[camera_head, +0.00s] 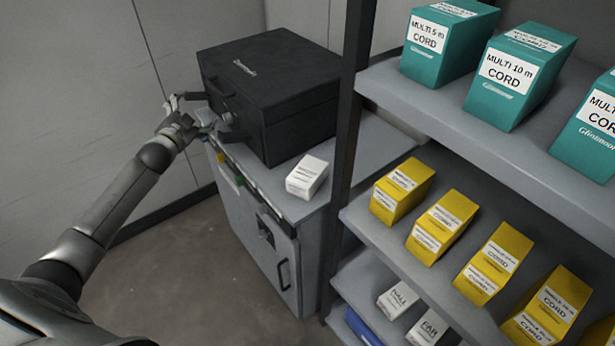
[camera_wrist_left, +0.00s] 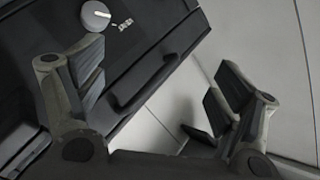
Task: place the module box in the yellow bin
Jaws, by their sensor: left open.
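A small white box (camera_head: 307,177) with a label too small to read stands on the grey cabinet top, in front of a large black case (camera_head: 270,90). I cannot tell whether it is the module box. No yellow bin can be made out. My left gripper (camera_head: 217,115) is open at the left front face of the black case. In the left wrist view the open fingers (camera_wrist_left: 152,86) are on either side of the case's dark handle (camera_wrist_left: 142,88), with nothing clamped between them. A round knob (camera_wrist_left: 96,15) shows on the case there. My right gripper is not in view.
The grey cabinet (camera_head: 268,240) has coloured tabs along its front edge and a door handle. A shelf rack (camera_head: 450,120) on the right holds teal, yellow and white cord boxes, with a dark post (camera_head: 350,110) beside the case. The floor (camera_head: 180,270) at left is clear.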

